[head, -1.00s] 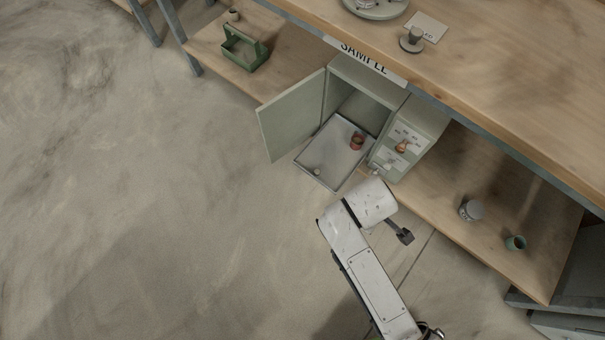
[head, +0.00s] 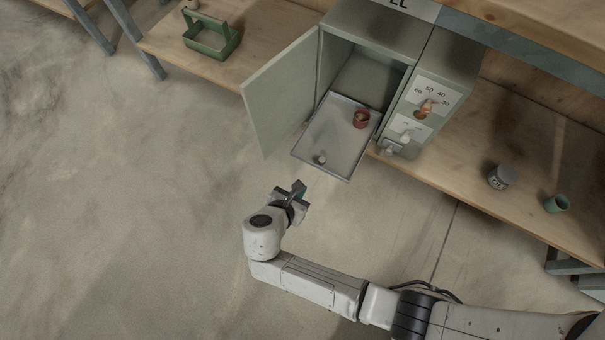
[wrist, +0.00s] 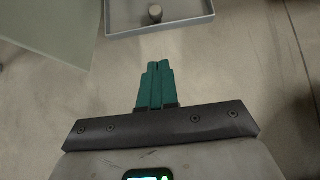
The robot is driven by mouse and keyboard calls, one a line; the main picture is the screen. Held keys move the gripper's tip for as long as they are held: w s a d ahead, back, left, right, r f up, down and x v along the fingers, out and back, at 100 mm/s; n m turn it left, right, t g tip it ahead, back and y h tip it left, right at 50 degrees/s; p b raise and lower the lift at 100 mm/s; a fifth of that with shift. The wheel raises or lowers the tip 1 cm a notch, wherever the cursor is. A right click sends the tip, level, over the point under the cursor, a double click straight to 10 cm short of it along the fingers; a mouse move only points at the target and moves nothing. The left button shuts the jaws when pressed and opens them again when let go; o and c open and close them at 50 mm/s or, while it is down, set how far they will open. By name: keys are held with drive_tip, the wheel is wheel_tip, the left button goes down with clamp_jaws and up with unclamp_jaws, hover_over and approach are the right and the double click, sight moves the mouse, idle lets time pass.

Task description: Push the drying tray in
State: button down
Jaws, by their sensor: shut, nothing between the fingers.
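The grey drying tray (head: 335,146) sticks out of the open sample cabinet (head: 366,75) in the head view. A red cup (head: 361,119) stands toward its back and a small knob (head: 320,160) sits near its front edge. My gripper (head: 299,187) is in front of the tray's front edge, apart from it. In the wrist view its green fingers (wrist: 157,80) are together with nothing between them. The tray's front part (wrist: 160,24) and the knob (wrist: 155,13) show at the top, ahead of the fingertips.
The cabinet door (head: 283,95) stands open on the left of the tray. A panel with dials (head: 418,105) is on the right. A green caddy (head: 210,38), a grey jar (head: 500,177) and a green cup (head: 556,204) stand on the lower shelf. The floor in front is clear.

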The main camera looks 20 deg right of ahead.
sight(321, 163)
drive_tip(key=b+x, duration=0.1)
drive_tip(key=x, duration=0.2)
drive_tip(key=b+x, duration=0.1)
drive_tip(key=x, duration=0.3)
drive_tip(key=d+r+b+x, duration=0.1)
drive_tip(key=b+x, duration=0.1)
drive_tip(key=x, duration=0.1)
drive_tip(key=shift+w+d+f, duration=0.1)
drive_tip(key=shift+w, duration=0.3)
drive_tip(key=shift+w+d, duration=0.5)
drive_tip(key=shift+d, duration=0.15)
drive_tip(key=shift+w+d, duration=0.35)
drive_tip(key=shift+d, duration=0.2)
drive_tip(key=w+d, duration=0.4)
drive_tip(key=d, duration=0.1)
drive_tip(key=w+d+b, duration=0.1)
drive_tip(key=w+d, duration=0.2)
drive_tip(key=d, duration=0.2)
drive_tip(key=w+d, duration=0.4)
drive_tip(key=d, duration=0.2)
drive_tip(key=shift+w, duration=0.35)
drive_tip(key=shift+w+d, duration=0.3)
drive_tip(key=shift+d, duration=0.05)
drive_tip(key=shift+w+r+b, duration=0.1)
drive_tip(key=shift+r+b, duration=0.15)
drive_tip(key=shift+b, duration=0.05)
